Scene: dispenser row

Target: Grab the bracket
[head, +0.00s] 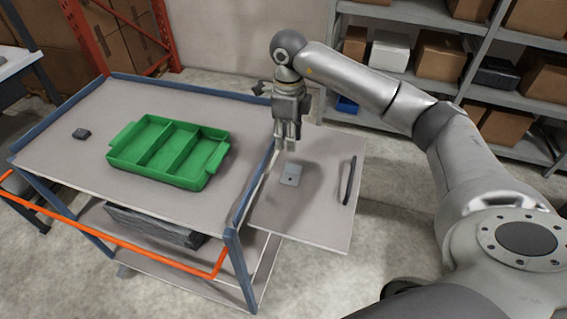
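A flat grey metal plate with a small dark hole, which looks like the bracket (291,174), lies on the light side panel (325,228) to the right of the cart. My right gripper (287,147) points down just above and behind the bracket in the picture, with no contact visible. Its fingers hold nothing that I can see, but at this angle and size I cannot tell whether they are spread. My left gripper does not show in the head view.
A green divided tray (201,181) stands on the cart top (72,165), with a small dark block (81,133) to its left. A dark handle (349,180) rises from the panel's right side. Shelves with boxes stand behind. The panel around the bracket is clear.

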